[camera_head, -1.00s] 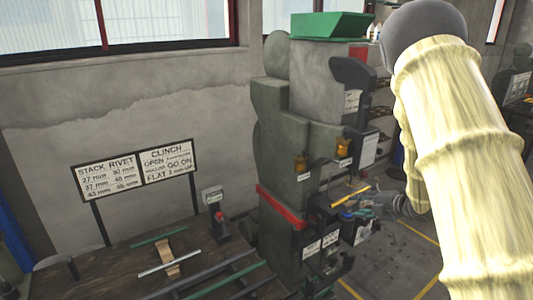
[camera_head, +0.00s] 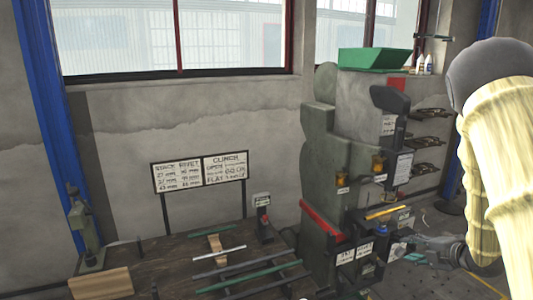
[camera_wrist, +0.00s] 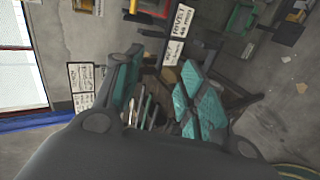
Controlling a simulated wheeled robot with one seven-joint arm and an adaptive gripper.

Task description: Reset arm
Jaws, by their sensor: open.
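My gripper (camera_head: 405,254) shows in the head view at the lower right, small and dark with some teal, in front of the rivet press (camera_head: 335,140). I cannot tell from there whether it touches the press. My arm comes down from the right edge in a pale yellow sleeve. In the wrist view my gripper (camera_wrist: 160,95) has its teal-padded fingers spread apart, with no held object visible between them. The grey-green press carries a green bin (camera_head: 374,60) on top.
A dark workbench (camera_head: 150,260) with bars and a wooden piece (camera_head: 217,250) stands left of the press. A sign board (camera_head: 200,172) rises behind it. A blue post (camera_head: 55,120) is at the left. Floor shows at the lower right.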

